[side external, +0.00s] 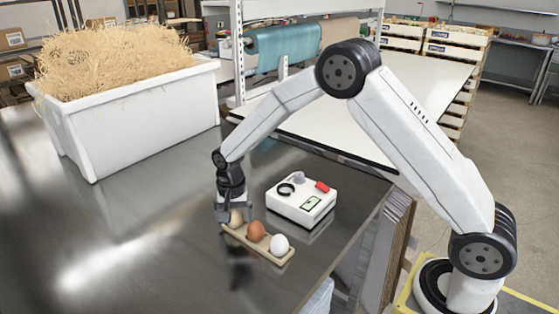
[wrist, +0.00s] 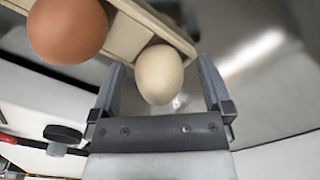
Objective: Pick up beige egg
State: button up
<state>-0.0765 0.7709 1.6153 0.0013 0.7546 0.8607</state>
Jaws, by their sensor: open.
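The beige egg (wrist: 159,75) sits at the end of a small beige egg tray (wrist: 128,35). In the side external view the beige egg (side external: 236,217) is partly hidden by my gripper (side external: 234,213). My gripper (wrist: 162,85) is open, with one finger on each side of the beige egg in the wrist view. Gaps show between the egg and both fingers. A brown egg (side external: 256,230) sits in the middle of the tray (side external: 285,258), and it also shows in the wrist view (wrist: 67,28). A white egg (side external: 280,244) sits at the other end.
A white box-shaped device (side external: 300,207) with a red button stands just behind the tray on the metal table (side external: 150,220). A large white bin (side external: 140,118) of straw stands at the back left. The table to the left of the tray is clear.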

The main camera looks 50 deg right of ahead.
jog(key=c, duration=1)
jog(key=shift+r, duration=0.15)
jog(key=shift+r, duration=0.55)
notch_tip(320, 180, up, 2)
jog(key=shift+s+d+r, duration=0.15)
jog(key=shift+s+r, duration=1.45)
jog(key=shift+s, duration=0.75)
jog(key=shift+s+d+r, duration=0.15)
jog(key=shift+s+r, duration=1.45)
jog(key=shift+s, duration=0.7)
jog(key=shift+s+d+r, duration=0.15)
jog(key=shift+s+r, duration=1.45)
jog(key=shift+s, duration=0.75)
